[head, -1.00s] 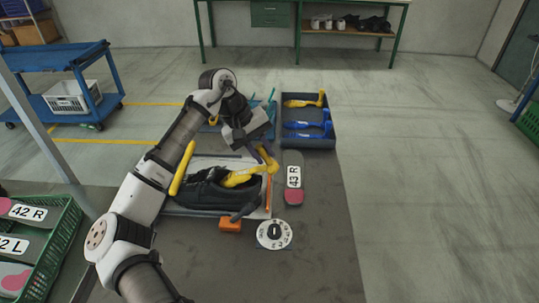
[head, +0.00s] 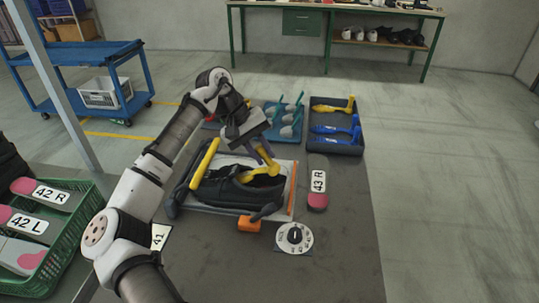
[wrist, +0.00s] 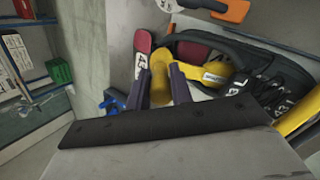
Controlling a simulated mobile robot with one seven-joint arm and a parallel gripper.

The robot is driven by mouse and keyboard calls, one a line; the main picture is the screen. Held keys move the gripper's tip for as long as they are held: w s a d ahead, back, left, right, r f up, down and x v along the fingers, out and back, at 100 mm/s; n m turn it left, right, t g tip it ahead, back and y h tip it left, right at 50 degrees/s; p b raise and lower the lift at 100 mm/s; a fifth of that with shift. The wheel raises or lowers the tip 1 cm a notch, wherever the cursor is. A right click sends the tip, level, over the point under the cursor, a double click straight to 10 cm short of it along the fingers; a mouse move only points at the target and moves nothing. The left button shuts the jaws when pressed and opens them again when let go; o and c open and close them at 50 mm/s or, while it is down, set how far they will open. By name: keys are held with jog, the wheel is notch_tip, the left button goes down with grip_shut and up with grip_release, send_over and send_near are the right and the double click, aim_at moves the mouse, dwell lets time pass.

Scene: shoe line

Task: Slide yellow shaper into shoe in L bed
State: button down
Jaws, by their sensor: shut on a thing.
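A black shoe (head: 225,188) lies in the bed (head: 286,186), a pale plate with a yellow bar on its left and an orange strip on its right. The yellow shaper (head: 262,174) has its front part inside the shoe opening, and its rear end rises at the shoe's right side. My gripper (head: 266,156) is shut on this rear end from above. In the wrist view, the dark purple fingers (wrist: 160,88) stand on both sides of the shaper's yellow end (wrist: 160,68), and more yellow shows inside the shoe (wrist: 262,68). The shaper's front tip is hidden.
An orange clamp (head: 249,224) with a dark lever and a white dial (head: 294,238) are in front of the bed. An insole marked 43 R (head: 318,182) lies to its right. Behind are a tray of yellow and blue shapers (head: 336,148) and a blue rack (head: 284,118).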

jog(key=shift+a+f, duration=0.1)
jog(key=shift+a, duration=0.15)
jog(key=shift+w+a+f+y, duration=0.15)
jog(key=shift+a+f+y, duration=0.15)
jog(key=shift+f, duration=0.2)
jog(key=shift+a+f+t+y, duration=0.15)
jog(key=shift+f+t+y, duration=0.25)
jog(key=shift+f+y, duration=1.2)
jog(key=shift+f+h, duration=0.3)
jog(key=c, duration=1.2)
grip_release()
jog(key=shift+o, duration=0.2)
jog(key=shift+r+p, duration=0.2)
jog(key=shift+p, duration=0.15)
